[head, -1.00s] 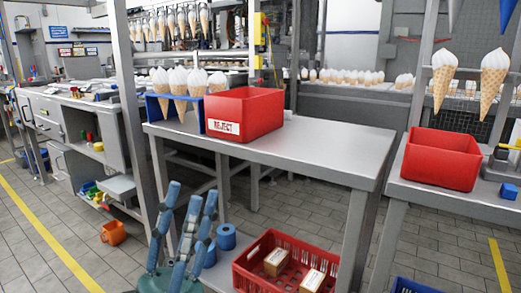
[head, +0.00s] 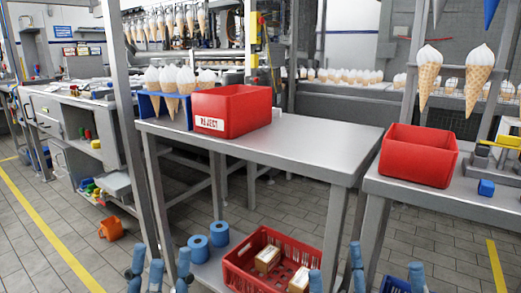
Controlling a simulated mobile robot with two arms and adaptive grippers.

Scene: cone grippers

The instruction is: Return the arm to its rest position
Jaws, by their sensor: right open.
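My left gripper (head: 160,262) is low at the bottom left, in front of the table. Only its blue-grey fingers show, apart, with nothing between them. My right gripper (head: 363,268) shows at the bottom edge, right of the middle. Its fingers are spread wide and hold nothing. The palms and most of both arms are out of frame. Neither gripper touches the table or the cones.
A steel table (head: 300,147) holds a red REJECT bin (head: 235,108) and a blue cone holder (head: 150,103) with several cones. A second red bin (head: 415,158) stands on the right table. A red crate (head: 238,279) and blue rolls (head: 219,233) sit below.

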